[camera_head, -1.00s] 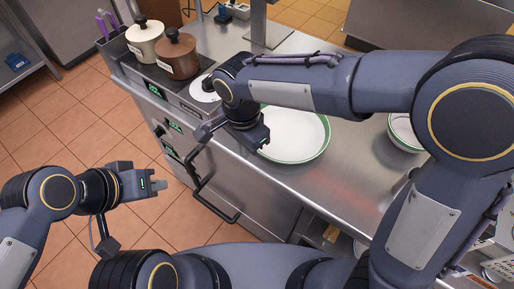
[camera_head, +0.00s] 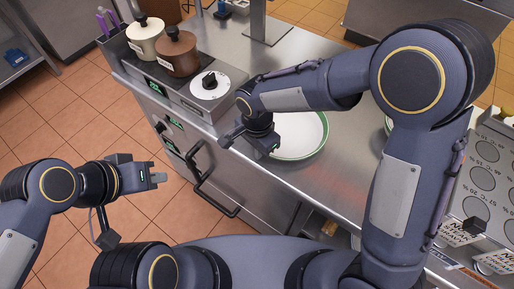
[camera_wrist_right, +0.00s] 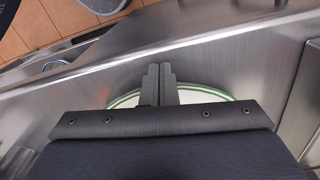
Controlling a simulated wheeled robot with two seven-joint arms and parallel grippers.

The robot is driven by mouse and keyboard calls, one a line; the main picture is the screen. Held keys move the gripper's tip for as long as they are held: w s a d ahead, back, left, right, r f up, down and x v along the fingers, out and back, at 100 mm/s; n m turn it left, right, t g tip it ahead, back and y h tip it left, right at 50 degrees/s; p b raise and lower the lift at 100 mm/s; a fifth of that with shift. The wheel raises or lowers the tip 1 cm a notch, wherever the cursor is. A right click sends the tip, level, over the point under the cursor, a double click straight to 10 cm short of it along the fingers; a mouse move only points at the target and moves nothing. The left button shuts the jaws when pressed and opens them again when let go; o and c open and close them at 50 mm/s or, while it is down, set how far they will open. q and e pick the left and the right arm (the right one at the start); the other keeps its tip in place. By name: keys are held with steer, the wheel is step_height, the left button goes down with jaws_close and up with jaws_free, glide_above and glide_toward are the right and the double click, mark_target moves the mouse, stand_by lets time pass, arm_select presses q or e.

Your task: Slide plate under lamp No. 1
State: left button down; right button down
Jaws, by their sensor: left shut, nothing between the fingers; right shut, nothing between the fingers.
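The plate (camera_head: 308,134) is white with a green rim and lies flat on the steel counter, partly hidden by my right arm. My right gripper (camera_head: 275,149) is shut and empty at the plate's left edge. In the right wrist view its closed fingers (camera_wrist_right: 159,78) overlap the plate (camera_wrist_right: 126,100); whether they touch it is unclear. My left gripper (camera_head: 158,178) is shut and empty over the floor, left of the counter. A metal stand (camera_head: 265,28) rises from the counter behind the plate; its top is out of frame, and no lamp number can be read.
A cream pot (camera_head: 146,38) and a brown pot (camera_head: 178,54) stand at the counter's left end, beside a white dial (camera_head: 209,88). A black handle (camera_head: 215,198) juts from the counter front. Bare steel (camera_head: 240,50) surrounds the stand.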

mark_target(297, 124)
steer(key=w+d+b, duration=0.1)
steer(key=w+d, duration=1)
steer(key=w, duration=0.1)
steer(key=shift+d, duration=0.4)
arm_select(q)
steer(key=shift+f, duration=0.45)
arm_select(e)
steer(key=shift+s+a, duration=0.1)
steer(key=shift+s, duration=0.05)
